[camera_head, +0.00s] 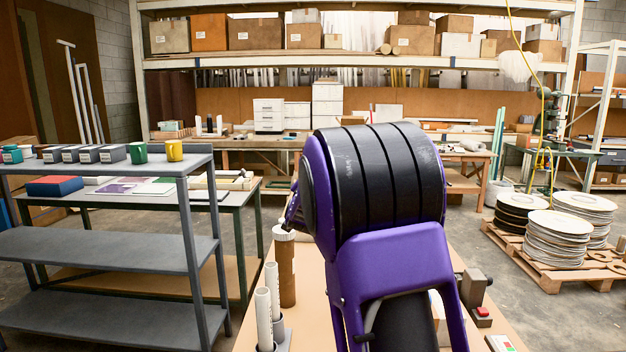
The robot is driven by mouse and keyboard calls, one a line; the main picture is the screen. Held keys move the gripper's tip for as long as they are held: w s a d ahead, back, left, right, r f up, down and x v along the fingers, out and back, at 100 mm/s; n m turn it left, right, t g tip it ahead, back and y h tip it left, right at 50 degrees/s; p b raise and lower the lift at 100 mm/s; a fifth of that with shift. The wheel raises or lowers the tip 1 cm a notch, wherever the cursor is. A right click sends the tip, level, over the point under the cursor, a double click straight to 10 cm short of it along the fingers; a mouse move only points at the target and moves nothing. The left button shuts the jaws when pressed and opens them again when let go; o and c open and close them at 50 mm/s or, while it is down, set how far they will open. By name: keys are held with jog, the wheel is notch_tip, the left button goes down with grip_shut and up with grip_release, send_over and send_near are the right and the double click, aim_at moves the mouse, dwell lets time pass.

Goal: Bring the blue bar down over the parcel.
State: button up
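My own purple and black arm fills the middle of the head view and covers most of the workbench (250,335) in front of me. My gripper is not visible. I cannot make out the blue bar or the fly press; they may be behind my arm. A pale and tan object (438,318) shows in part through the gap in my arm, low on the right. I cannot tell whether it is the parcel.
On the bench's left stand a brown cylinder with a white cap (286,270) and white tubes (264,318). A dark block (474,287) with a red button is at its right. A grey shelf rack (100,245) stands left; a pallet of discs (557,240) lies right.

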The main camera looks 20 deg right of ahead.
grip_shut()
